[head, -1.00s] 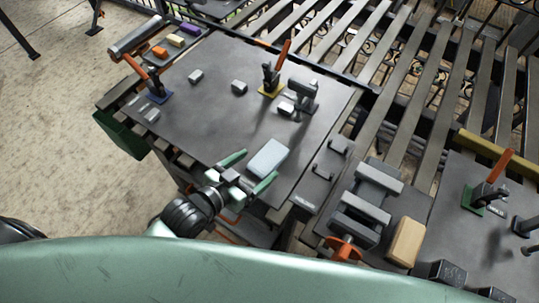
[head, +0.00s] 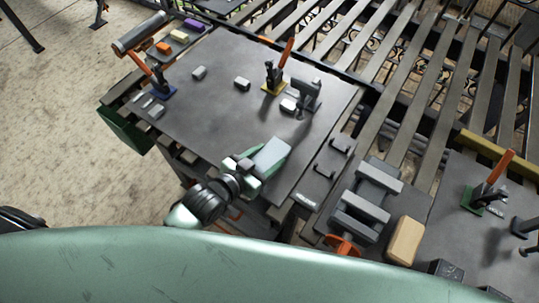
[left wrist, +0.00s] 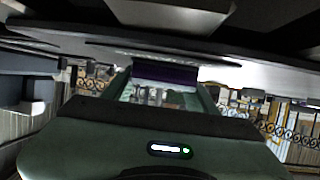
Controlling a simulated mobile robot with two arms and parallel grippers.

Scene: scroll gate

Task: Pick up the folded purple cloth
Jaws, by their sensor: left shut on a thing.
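A flat folded piece, which I take for the purple cloth (head: 271,152), looks pale blue-grey from above in the head view, at the near edge of the dark workbench (head: 215,110). In the left wrist view a dark purple side of the cloth (left wrist: 165,74) shows between the fingers. My left gripper (head: 263,163) is shut on it, with its green fingers on both sides. The cloth's underside is hidden, so I cannot tell whether it touches the bench top. My right gripper is not in view.
Toggle clamps (head: 275,76) and small grey blocks (head: 242,83) stand farther back on the bench. Purple (head: 194,24), yellow (head: 180,36) and orange (head: 163,47) blocks lie at its far left. A vise (head: 364,205) stands to the right.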

